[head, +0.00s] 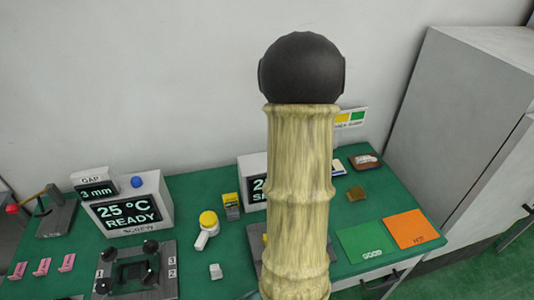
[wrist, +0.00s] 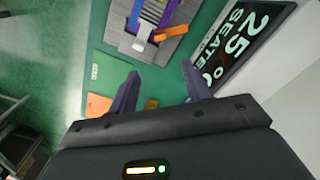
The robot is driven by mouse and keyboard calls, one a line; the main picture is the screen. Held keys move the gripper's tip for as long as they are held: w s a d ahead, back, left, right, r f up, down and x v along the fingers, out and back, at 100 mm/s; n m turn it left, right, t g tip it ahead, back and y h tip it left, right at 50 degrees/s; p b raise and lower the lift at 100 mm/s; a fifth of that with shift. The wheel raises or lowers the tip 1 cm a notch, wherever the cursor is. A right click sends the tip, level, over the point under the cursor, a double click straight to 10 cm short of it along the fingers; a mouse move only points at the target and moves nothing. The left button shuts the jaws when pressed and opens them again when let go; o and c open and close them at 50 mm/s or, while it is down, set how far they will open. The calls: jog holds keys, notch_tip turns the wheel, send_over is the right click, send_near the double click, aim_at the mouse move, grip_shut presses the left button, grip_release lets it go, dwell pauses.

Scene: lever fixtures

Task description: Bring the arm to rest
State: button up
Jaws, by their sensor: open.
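My gripper (wrist: 160,82) shows in the wrist view with its two dark fingers spread apart and nothing between them. It is above the green table (wrist: 58,60), with a grey fixture (wrist: 152,28) carrying purple and orange parts beyond the fingertips. A display box (wrist: 235,45) reading "25" and "SEATE…" is close by the right finger. In the head view my arm (head: 300,190) stands upright in front of the table and hides its middle; the gripper does not show there.
In the head view, a box (head: 128,212) reads "25 °C READY". A lever with a red knob (head: 13,209) is at the far left. Green (head: 362,243) and orange (head: 411,229) pads lie at the right. A grey cabinet (head: 450,110) stands beside the table.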

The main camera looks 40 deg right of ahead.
jog(key=w+a+r+n+t, duration=0.1)
jog(key=a+n, duration=0.6)
jog(key=a, duration=0.8)
jog(key=w+a+r+n+t, duration=0.1)
jog(key=a+n, duration=0.7)
jog(key=a, duration=0.7)
jog(key=shift+w+r+t, duration=0.15)
jog(key=shift+r+t, duration=0.15)
jog(key=shift+r, duration=0.05)
